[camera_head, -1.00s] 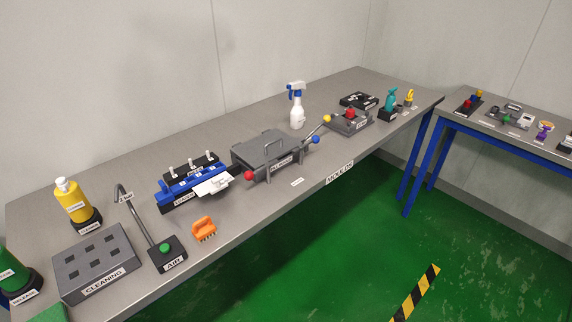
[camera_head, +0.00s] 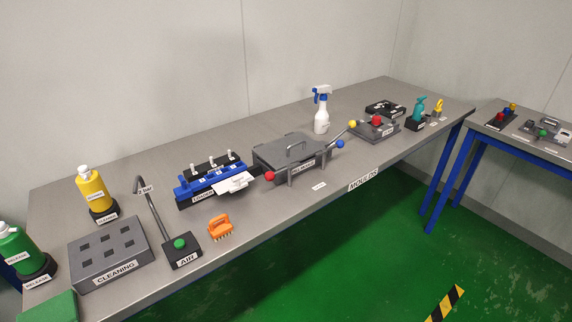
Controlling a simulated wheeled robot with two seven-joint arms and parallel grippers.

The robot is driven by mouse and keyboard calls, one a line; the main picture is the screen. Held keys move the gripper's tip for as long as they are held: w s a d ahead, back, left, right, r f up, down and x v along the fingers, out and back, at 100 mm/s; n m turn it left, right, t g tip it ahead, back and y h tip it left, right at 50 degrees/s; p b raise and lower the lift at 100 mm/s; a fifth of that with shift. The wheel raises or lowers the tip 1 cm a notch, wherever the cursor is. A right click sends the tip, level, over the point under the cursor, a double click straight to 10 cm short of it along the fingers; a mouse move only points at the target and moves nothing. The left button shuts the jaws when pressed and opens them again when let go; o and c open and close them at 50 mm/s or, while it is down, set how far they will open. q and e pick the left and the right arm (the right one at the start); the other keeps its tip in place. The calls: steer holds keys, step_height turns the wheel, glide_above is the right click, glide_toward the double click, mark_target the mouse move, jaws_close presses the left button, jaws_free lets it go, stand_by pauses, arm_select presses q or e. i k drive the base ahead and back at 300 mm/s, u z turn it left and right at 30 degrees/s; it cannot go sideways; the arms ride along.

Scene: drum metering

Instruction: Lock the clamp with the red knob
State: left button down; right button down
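The grey lidded mould (camera_head: 290,153) stands on the middle of the long bench. A red knob (camera_head: 270,176) is at its front left corner, a blue knob (camera_head: 340,144) at its right side, and a yellow knob (camera_head: 352,124) ends a lever rising to the right. The red knob appears to sit low beside the mould's front; whether its clamp is locked cannot be told. Another red knob (camera_head: 376,120) tops a grey device to the right. Neither of my grippers is in view.
The long grey bench (camera_head: 250,232) also carries a blue loader (camera_head: 211,180), a spray bottle (camera_head: 321,110), an orange brush (camera_head: 220,227), an air nozzle with a green button (camera_head: 180,244) and a cleaning block (camera_head: 109,252). A second table (camera_head: 513,137) stands at the right. Green floor lies in front.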

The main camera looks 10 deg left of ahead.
mark_target(269, 176)
steer(key=k, duration=0.5)
steer(key=u, duration=0.95)
steer(key=i, duration=0.85)
steer(key=z, duration=1.6)
